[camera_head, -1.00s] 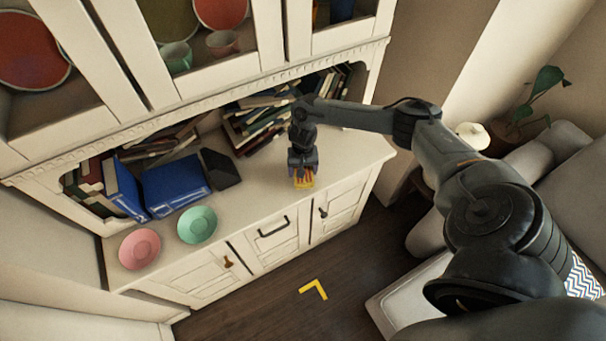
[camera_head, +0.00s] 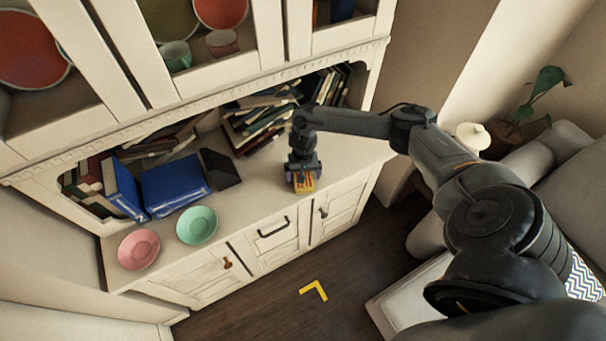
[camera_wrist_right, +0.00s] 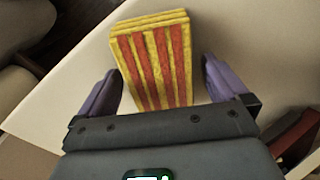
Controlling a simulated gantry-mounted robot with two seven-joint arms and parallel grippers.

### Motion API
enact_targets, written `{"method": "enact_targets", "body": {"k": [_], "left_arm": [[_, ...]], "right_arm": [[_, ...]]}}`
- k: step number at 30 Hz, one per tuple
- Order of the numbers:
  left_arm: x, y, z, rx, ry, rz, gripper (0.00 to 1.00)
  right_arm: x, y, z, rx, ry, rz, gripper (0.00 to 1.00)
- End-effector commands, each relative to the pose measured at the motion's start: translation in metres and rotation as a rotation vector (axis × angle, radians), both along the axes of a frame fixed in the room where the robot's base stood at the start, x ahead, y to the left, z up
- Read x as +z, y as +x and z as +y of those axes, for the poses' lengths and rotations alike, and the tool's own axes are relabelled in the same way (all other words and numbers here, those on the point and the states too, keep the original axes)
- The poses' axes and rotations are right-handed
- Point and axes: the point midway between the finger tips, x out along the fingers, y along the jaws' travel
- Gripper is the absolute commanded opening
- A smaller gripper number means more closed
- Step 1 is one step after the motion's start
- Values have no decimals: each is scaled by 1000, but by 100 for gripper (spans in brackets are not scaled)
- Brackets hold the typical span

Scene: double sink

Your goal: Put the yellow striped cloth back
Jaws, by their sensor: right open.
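The yellow striped cloth (camera_head: 304,184), folded into a block with red stripes, lies on the cabinet counter near its front edge. It also shows in the right wrist view (camera_wrist_right: 156,62), flat on the pale surface. My right gripper (camera_head: 303,178) is just above and behind the cloth. In the right wrist view my right gripper (camera_wrist_right: 165,85) is open, with one purple finger on each side of the cloth and visible gaps between fingers and cloth. My left gripper is not in view.
A green bowl (camera_head: 197,225) and a pink bowl (camera_head: 139,250) stand on the counter at left. Blue binders (camera_head: 175,186) and a book stack (camera_head: 254,124) are at the back. Counter (camera_head: 343,157) right of the cloth is clear. A yellow corner mark (camera_head: 314,290) is on the floor.

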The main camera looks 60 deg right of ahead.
Motion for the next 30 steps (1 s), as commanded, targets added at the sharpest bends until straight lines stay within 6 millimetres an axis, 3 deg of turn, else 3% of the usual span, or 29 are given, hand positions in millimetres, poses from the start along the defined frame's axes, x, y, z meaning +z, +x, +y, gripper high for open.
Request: {"method": "enact_targets", "body": {"k": [8,18,24,28,30], "left_arm": [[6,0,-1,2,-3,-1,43],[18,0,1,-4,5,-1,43],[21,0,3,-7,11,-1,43],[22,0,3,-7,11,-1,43],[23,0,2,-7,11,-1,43]], "right_arm": [[23,0,0,1,0,-1,100],[84,1,0,1,0,-3,100],[110,1,0,1,0,-2,100],[115,1,6,25,2,-6,100],[110,5,20,82,5,-26,100]]}}
